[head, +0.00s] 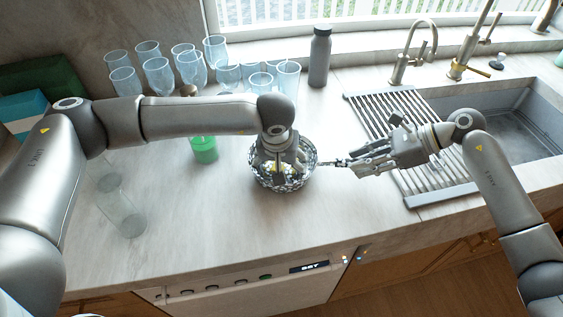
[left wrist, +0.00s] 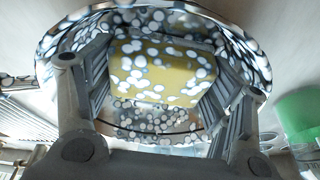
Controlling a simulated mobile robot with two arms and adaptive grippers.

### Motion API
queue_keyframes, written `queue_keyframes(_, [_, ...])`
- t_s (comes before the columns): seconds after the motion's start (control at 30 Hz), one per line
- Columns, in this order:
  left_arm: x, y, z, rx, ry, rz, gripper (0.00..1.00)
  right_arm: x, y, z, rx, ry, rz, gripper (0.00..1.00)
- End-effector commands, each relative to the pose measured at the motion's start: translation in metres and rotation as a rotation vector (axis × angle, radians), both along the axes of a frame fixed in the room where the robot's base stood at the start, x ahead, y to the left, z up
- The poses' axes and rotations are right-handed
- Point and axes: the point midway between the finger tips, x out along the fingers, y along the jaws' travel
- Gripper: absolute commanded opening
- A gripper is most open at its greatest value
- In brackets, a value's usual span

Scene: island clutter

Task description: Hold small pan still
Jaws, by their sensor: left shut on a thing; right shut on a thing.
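The small pan (head: 308,178) is a round, shiny pan speckled with pale spots, on the counter near its front edge. In the left wrist view its rim (left wrist: 262,68) surrounds my left fingers. My left gripper (head: 277,168) points down into the pan. It is shut on a yellow sponge-like block (left wrist: 160,72) covered in white spots; its fingers are on either side of the block. My right gripper (head: 347,163) comes in from the right and is shut on the pan's short, thin handle (head: 327,163). The left hand hides part of the pan's inside.
A green soap bottle (head: 204,150) stands left of the pan. Several clear glasses (head: 158,74) and a grey bottle (head: 320,56) stand behind. A drying rack (head: 430,185) and sink (head: 510,125) lie right.

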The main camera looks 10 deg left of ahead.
Motion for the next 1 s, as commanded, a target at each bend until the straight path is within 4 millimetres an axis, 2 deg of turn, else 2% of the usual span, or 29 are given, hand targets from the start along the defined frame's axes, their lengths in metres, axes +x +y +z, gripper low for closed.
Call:
queue_keyframes(0.17, [-0.001, 0.001, 0.002, 0.002, 0.004, 0.001, 0.56, 0.000, 0.000, 0.001, 0.001, -0.001, 0.000, 0.01])
queue_keyframes(0.7, [0.000, 0.000, 0.057, 0.001, 0.000, 0.001, 0.56, 0.000, 0.000, 0.000, 0.001, -0.001, -0.001, 0.01])
queue_keyframes(1.0, [-0.001, 0.000, 0.070, 0.001, 0.002, 0.000, 0.56, 0.000, 0.000, 0.000, 0.001, -0.001, 0.000, 0.01])
